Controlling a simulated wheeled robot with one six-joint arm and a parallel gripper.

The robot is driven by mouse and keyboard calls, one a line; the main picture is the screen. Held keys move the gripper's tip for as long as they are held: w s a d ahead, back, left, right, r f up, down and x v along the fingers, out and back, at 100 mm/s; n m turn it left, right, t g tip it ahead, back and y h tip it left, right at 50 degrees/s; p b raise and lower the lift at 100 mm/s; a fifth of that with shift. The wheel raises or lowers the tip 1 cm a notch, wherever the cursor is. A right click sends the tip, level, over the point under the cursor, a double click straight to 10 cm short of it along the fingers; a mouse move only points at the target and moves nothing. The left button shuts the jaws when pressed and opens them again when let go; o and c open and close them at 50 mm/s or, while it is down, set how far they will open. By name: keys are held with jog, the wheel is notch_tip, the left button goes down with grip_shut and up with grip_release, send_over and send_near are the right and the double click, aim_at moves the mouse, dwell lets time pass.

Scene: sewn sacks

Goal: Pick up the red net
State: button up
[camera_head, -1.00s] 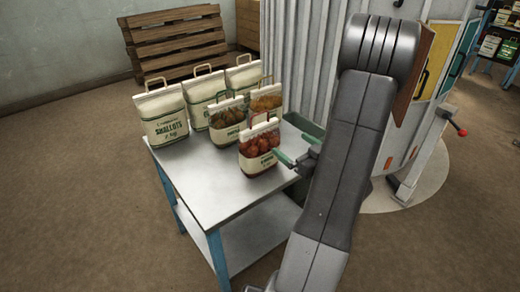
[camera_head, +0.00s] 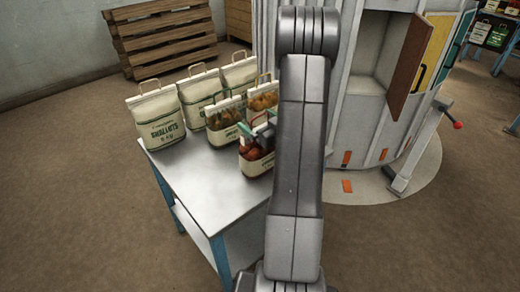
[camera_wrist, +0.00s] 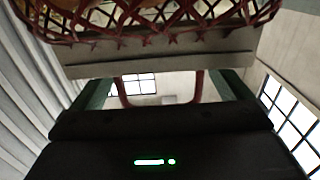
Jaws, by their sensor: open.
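The red net (camera_head: 253,165) is a small sack of reddish goods with a pale label band and a red carry handle. It stands upright at the right edge of the table, partly hidden by my arm. In the wrist view its red mesh (camera_wrist: 140,15) fills the top, with a pale hem below it. My gripper (camera_head: 257,130) is at the top of this sack. In the wrist view my gripper (camera_wrist: 165,90) is open, with the red handle (camera_wrist: 122,92) between its green fingers. Contact with the handle cannot be told.
The metal table (camera_head: 205,190) has a clear front. Two net sacks, one brown (camera_head: 226,118) and one orange (camera_head: 263,102), stand close behind. Pale paper sacks (camera_head: 157,117) stand at the back and left. A grey cabinet (camera_head: 365,105) with an open door is at right.

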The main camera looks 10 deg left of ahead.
jog(key=shift+w+a, duration=0.35)
jog(key=shift+a, duration=0.05)
jog(key=c, duration=2.1)
jog(key=shift+c, duration=0.2)
jog(key=shift+r, duration=0.15)
